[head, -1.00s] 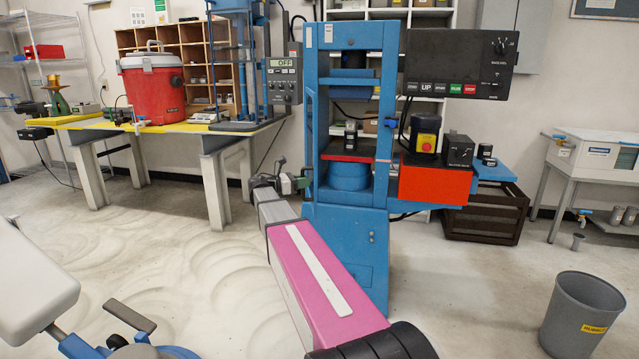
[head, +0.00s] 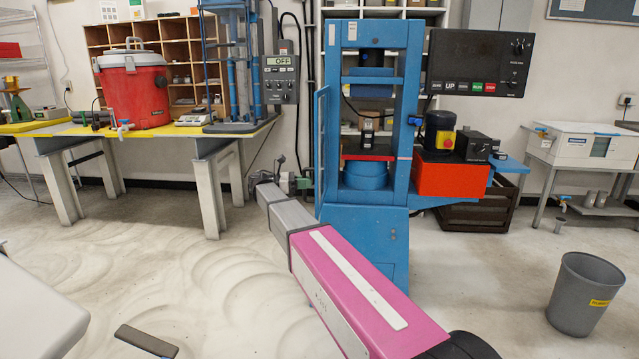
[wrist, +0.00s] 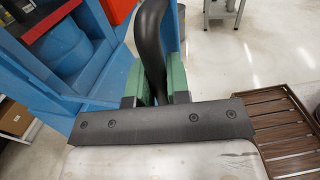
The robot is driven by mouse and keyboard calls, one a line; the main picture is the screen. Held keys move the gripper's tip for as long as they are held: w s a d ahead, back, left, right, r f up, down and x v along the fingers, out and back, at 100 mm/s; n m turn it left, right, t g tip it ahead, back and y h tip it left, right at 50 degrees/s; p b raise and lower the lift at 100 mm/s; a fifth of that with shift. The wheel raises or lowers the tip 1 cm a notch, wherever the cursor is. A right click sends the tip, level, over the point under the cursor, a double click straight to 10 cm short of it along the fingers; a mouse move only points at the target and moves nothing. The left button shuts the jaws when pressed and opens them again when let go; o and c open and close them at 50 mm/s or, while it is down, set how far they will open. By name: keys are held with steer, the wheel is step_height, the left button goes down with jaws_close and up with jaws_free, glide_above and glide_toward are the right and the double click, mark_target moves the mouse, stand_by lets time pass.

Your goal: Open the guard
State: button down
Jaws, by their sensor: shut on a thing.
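The blue press (head: 367,215) stands at the centre of the head view. Its guard (head: 322,140), a narrow blue framed panel, shows at the left side of the press opening, seen nearly edge-on. My gripper (head: 296,185) is low beside the guard's left edge, small and partly hidden by my arm. In the wrist view my gripper's green fingers (wrist: 160,85) are shut on a black curved handle (wrist: 152,45). Blue metalwork (wrist: 100,55) lies just left of the handle there. Where the handle joins the guard is hidden.
A control box (head: 478,62) and a red box (head: 450,178) are on the press's right. A workbench (head: 205,145) with a red cooler (head: 135,90) stands left. A grey bin (head: 585,295) is at front right. The floor left of the press is mostly clear.

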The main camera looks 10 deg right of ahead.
steer(key=shift+a, duration=0.25)
steer(key=c, duration=1.1)
jaws_free()
steer(key=shift+w+a, duration=0.1)
steer(key=a, duration=0.7)
steer(key=shift+w, duration=0.35)
